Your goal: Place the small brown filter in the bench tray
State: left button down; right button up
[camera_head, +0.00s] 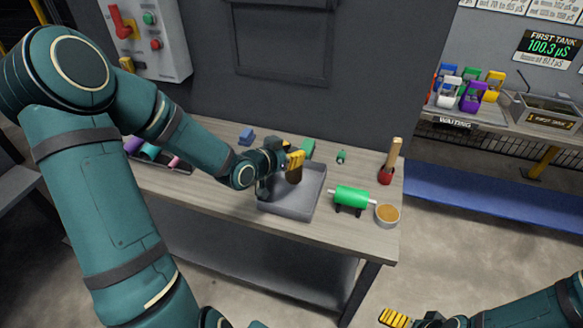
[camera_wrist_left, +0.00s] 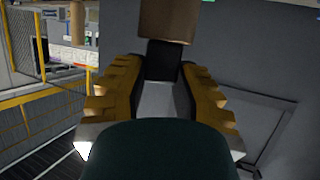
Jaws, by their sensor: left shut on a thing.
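The grey bench tray (camera_head: 288,209) sits on the workbench near the middle of the head view. My left gripper (camera_head: 294,160) is over the tray's back part, with its yellow fingers shut on the small brown filter (camera_head: 294,176). The filter is partly hidden by the fingers in the head view, and I cannot tell if it touches the tray floor. In the left wrist view the brown filter (camera_wrist_left: 168,22) shows at the top, beyond the yellow fingers (camera_wrist_left: 160,85). My right gripper (camera_head: 396,317) is at the bottom edge, partly cut off.
A green roller (camera_head: 351,196) on a stand and a round dish with tan contents (camera_head: 387,214) are right of the tray. A red-and-wood brush (camera_head: 388,163) stands behind them. A blue block (camera_head: 246,136) and green block (camera_head: 307,149) lie behind the gripper.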

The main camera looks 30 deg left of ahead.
pick_arm(q)
jog(key=shift+f+b, duration=0.6)
jog(key=shift+f, duration=1.4)
jog(key=shift+r, duration=0.1)
jog(key=c, duration=1.1)
grip_release()
jog(key=shift+f, duration=0.2)
jog(key=shift+c, duration=0.2)
jog(key=shift+o, duration=1.4)
jog(key=shift+r, duration=0.1)
